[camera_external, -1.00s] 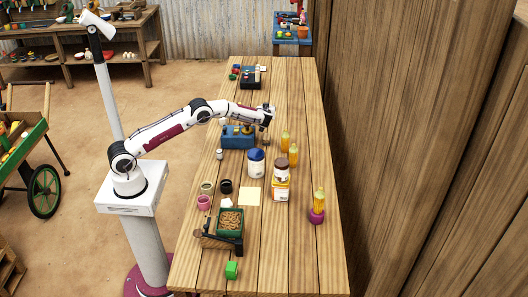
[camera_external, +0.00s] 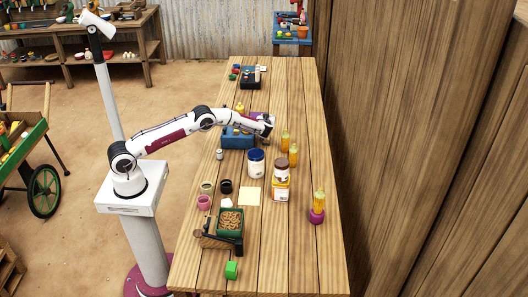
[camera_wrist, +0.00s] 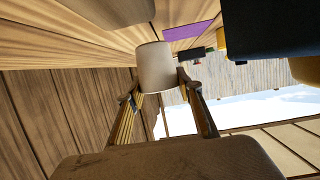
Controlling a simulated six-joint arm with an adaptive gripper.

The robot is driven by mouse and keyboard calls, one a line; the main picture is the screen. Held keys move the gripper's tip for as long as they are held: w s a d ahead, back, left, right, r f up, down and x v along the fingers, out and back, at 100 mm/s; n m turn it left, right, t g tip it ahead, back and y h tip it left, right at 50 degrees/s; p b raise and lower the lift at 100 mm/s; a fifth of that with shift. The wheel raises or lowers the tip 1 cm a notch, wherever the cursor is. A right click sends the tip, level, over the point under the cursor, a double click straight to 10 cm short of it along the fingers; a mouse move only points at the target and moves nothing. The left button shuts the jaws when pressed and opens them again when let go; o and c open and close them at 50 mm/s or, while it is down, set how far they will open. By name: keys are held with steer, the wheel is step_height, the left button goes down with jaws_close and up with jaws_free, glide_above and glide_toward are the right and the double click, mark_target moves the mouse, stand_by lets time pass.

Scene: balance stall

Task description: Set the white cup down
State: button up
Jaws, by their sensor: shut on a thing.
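The white cup (camera_wrist: 155,68) shows in the wrist view between the two fingers of my gripper (camera_wrist: 158,86). My gripper is shut on it, and its narrower end points toward the table top at the upper edge of that view. In the external view my gripper (camera_external: 267,126) is over the far half of the table, just right of a blue box (camera_external: 238,141). The cup is too small to make out clearly there, and I cannot tell how far its base is from the table.
A purple patch (camera_external: 257,115) lies behind my gripper, beside a yellow object (camera_external: 240,107). Yellow bottles (camera_external: 293,156) stand to the near right. The table's right side (camera_external: 305,95) beyond the bottles is clear.

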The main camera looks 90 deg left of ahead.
steer(key=shift+f, duration=1.85)
steer(key=shift+f, duration=0.1)
steer(key=o, duration=1.1)
steer(key=shift+d, duration=0.1)
steer(key=shift+d+r, duration=0.4)
steer(key=shift+d, duration=0.25)
steer(key=shift+v, duration=5.2)
